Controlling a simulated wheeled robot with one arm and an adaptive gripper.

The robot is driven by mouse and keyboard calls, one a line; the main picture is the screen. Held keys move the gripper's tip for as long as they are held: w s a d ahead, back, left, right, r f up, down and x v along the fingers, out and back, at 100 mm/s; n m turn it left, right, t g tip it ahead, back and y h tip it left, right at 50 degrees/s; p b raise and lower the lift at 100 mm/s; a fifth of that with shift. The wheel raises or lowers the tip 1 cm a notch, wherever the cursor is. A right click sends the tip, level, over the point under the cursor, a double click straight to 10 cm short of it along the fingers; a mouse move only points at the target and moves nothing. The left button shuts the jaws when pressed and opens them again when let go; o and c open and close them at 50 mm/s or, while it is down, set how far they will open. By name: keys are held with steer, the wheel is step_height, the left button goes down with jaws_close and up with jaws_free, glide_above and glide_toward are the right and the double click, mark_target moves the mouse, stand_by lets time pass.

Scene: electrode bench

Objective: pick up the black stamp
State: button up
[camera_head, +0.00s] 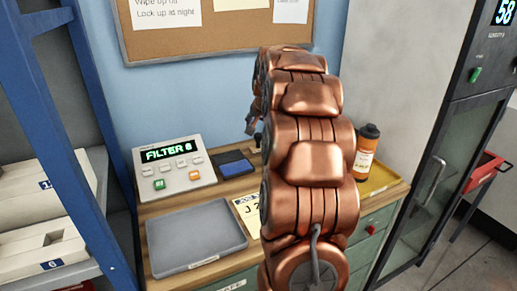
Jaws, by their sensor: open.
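My copper-coloured arm reaches over the bench and hides much of its middle. Only a small grey part of my gripper (252,122) shows at the arm's left edge, above the back of the bench; it is open. I cannot clearly make out the black stamp. A small dark shape (258,142) shows just below the gripper, partly hidden by the arm, and I cannot tell whether it is the stamp. A blue and black ink pad (236,168) lies to the left of it on the bench.
A control box (173,165) reading "FILTER" stands at the back left of the wooden bench. A grey tray (196,236) lies in front of it. An orange bottle (366,153) stands on a yellow tray (382,181) at right. A blue shelf frame (100,100) borders the left.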

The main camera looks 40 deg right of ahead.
mark_target(259, 135)
steer(key=shift+w+d+f, duration=0.1)
steer(key=shift+d+f, duration=0.15)
steer(key=shift+d, duration=0.05)
steer(key=shift+x, duration=0.85)
steer(key=shift+p+x, duration=0.65)
steer(key=shift+x, duration=0.4)
steer(key=shift+p+x, duration=0.4)
steer(key=shift+x, duration=1.35)
steer(key=shift+d, duration=0.2)
steer(key=shift+c, duration=0.4)
jaws_close()
